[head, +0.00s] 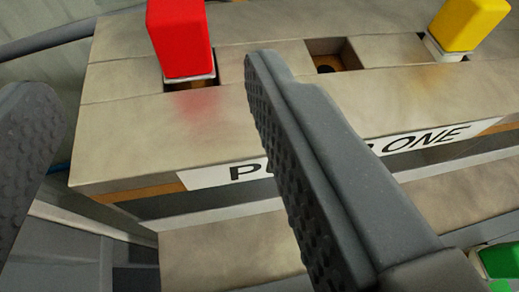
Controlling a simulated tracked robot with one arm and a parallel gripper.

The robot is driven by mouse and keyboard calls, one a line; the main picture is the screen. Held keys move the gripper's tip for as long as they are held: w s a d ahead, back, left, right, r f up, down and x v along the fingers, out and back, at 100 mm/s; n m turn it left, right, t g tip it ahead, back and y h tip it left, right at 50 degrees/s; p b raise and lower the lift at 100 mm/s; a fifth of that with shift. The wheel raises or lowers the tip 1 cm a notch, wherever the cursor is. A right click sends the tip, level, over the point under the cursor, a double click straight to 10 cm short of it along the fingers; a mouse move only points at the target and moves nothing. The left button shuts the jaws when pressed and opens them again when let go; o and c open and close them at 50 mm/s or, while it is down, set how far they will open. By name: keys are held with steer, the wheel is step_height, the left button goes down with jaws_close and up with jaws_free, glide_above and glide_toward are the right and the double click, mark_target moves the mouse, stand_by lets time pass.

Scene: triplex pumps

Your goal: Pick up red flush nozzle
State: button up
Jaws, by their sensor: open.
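The red flush nozzle (181,38) shows as an upright red block with a pale collar at its foot. It stands in a square slot in the top of a beige, worn bench-like block, and its upper end is cut off by the frame. My gripper (150,95) is open, with one dark finger at the left edge and the other across the middle. In the picture the nozzle lies between the two fingers, beyond their tips. No contact shows, and the gap in depth is hard to tell.
A yellow block (468,22) stands in a slot at the upper right. An empty square slot (332,56) lies between the two blocks. A label reading partly "ONE" (430,138) is on the bench front. A green block (498,262) shows on a lower level at the right.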

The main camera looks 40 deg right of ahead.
mark_target(181, 22)
steer(key=x, duration=0.4)
steer(key=b+x, duration=0.1)
steer(key=x, duration=0.4)
steer(key=f+x, duration=0.1)
steer(key=x, duration=0.3)
steer(key=shift+w+d+b, duration=0.1)
steer(key=shift+d+b, duration=0.2)
steer(key=shift+d, duration=0.1)
steer(key=c, duration=1.2)
